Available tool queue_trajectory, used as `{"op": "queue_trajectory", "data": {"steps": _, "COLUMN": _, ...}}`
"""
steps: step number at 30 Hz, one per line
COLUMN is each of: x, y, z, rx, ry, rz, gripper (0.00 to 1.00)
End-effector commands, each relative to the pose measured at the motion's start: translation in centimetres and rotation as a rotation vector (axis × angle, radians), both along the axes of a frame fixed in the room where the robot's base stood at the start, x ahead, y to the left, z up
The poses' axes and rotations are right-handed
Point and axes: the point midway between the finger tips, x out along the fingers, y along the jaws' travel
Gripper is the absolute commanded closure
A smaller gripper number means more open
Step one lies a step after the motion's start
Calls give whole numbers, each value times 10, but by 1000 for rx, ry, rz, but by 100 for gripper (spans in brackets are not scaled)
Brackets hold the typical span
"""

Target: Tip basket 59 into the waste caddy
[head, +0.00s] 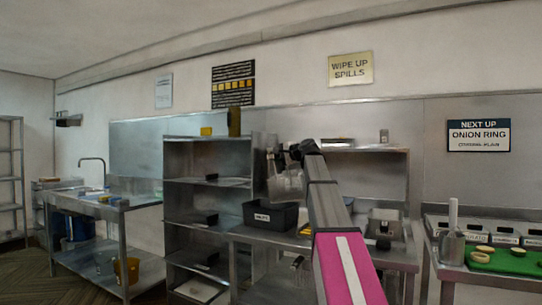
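My arm reaches up from the bottom of the head view, and its wrist end shows near my gripper (272,165). The fingertips are too small and dark to make out. A grey, see-through mesh shape, which looks like a wire basket (287,186), hangs at the end of my arm above a black bin. I cannot read a number on it, nor tell whether my fingers grip it. The black bin, which looks like the waste caddy (284,218), stands on the steel counter with a white label on its front. The label is too small to read surely.
A steel shelf rack (192,208) stands left of the bin. Grey equipment (386,222) sits on the counter to the right.

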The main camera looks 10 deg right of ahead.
Motion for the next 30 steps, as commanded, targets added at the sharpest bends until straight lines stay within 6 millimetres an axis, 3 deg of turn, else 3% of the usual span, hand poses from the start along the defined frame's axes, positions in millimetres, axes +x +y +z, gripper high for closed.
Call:
{"op": "queue_trajectory", "data": {"steps": 9, "x": -9, "y": -21, "z": -9, "rx": 161, "ry": -64, "rz": -2, "gripper": 100}}
{"op": "queue_trajectory", "data": {"steps": 21, "x": -7, "y": -21, "z": 18, "rx": 159, "ry": -66, "rz": -1, "gripper": 100}}
{"op": "queue_trajectory", "data": {"steps": 30, "x": -8, "y": -21, "z": 22, "rx": 159, "ry": -65, "rz": -1, "gripper": 100}}
